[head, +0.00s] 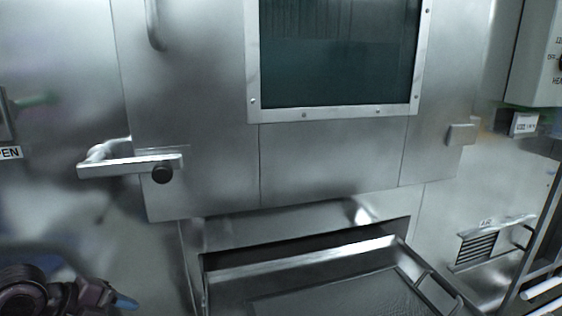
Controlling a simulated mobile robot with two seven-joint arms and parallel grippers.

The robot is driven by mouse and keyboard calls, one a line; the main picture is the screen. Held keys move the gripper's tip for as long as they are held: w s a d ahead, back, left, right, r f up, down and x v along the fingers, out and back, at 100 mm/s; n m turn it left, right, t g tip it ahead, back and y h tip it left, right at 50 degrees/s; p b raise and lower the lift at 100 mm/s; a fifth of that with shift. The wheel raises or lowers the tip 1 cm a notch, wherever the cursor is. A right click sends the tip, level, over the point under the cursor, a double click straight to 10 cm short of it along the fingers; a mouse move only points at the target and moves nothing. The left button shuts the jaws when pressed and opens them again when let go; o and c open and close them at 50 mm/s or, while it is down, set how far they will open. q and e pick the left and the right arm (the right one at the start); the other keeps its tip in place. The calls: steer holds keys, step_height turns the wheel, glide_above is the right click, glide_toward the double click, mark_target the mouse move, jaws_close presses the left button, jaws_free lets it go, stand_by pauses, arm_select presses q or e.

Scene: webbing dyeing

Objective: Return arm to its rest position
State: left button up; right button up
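My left gripper (118,301) shows at the bottom left corner, dark, with a blue fingertip pointing right. The picture's lower edge cuts it off, so I cannot tell whether it is open or shut. It is below the door's lever handle (130,166) and left of the metal tray, apart from both. Nothing is visibly held in the part that shows. My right gripper is not in view.
A steel machine door (200,110) with a dark window (335,55) fills the middle and looks closed. A metal tray (330,258) juts out below it. A control box (537,55) and pale rails (545,290) are at the right.

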arm_select(q)
steer(key=s+d+f+n+t+y+p, duration=0.1)
steer(key=s+f+n+y+p, duration=0.1)
steer(key=s+f+n, duration=0.3)
steer(key=s+d+f+n+t+y+p, duration=0.1)
steer(key=s+f+n, duration=0.4)
steer(key=s+n, duration=0.5)
steer(key=s+d+f+n+t+y+p, duration=0.1)
steer(key=s+f+n+t+y+p, duration=0.2)
steer(key=s+f+n+p, duration=0.2)
steer(key=s+n, duration=0.3)
steer(key=s, duration=0.1)
steer(key=shift+s+f, duration=0.25)
steer(key=shift+f, duration=0.15)
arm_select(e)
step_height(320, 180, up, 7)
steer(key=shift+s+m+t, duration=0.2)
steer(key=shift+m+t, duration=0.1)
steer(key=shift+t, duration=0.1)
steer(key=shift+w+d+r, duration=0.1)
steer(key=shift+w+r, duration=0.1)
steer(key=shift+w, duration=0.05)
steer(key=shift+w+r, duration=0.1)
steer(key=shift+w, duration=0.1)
